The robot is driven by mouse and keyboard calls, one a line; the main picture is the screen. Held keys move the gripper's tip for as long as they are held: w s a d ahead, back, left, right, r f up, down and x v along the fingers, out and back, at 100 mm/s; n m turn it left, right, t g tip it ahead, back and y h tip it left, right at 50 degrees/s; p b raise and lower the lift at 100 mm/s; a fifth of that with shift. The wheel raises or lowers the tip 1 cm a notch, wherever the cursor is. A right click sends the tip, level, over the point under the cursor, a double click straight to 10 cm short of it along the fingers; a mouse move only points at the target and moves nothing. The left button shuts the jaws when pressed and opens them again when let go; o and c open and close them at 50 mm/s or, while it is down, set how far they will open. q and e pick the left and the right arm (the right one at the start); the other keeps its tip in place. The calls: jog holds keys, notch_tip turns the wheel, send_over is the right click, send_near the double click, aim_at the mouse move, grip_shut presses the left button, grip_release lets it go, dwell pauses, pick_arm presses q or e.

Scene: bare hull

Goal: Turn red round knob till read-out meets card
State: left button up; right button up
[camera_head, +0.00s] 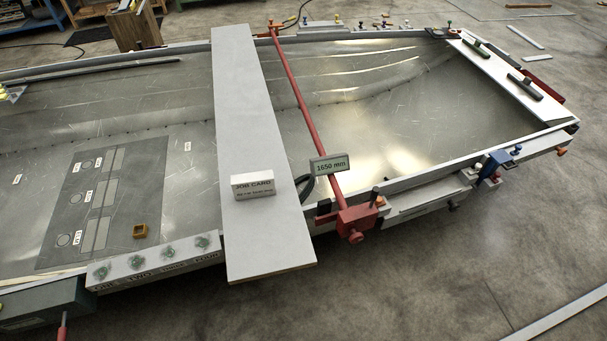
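A red spreader bar (302,103) spans the hull from the far rim to the near rim. At its near end a red block (357,217) sits on the rim, with a small red round knob (355,237) on its front face. An orange knob (380,201) and a black upright handle (375,194) are beside it. The read-out (330,165) on the bar shows 1650 mm. The white job card (252,186) stands on the grey plank; its heading reads JOB CARD, but its smaller line is too small to read. Neither gripper is in view.
The grey plank (258,130) lies across the hull, left of the bar. A dark mat (105,205) with labelled outlines and an orange square piece (140,231) lie left. A blue clamp (494,164) grips the near rim at right. The floor (450,265) in front is clear.

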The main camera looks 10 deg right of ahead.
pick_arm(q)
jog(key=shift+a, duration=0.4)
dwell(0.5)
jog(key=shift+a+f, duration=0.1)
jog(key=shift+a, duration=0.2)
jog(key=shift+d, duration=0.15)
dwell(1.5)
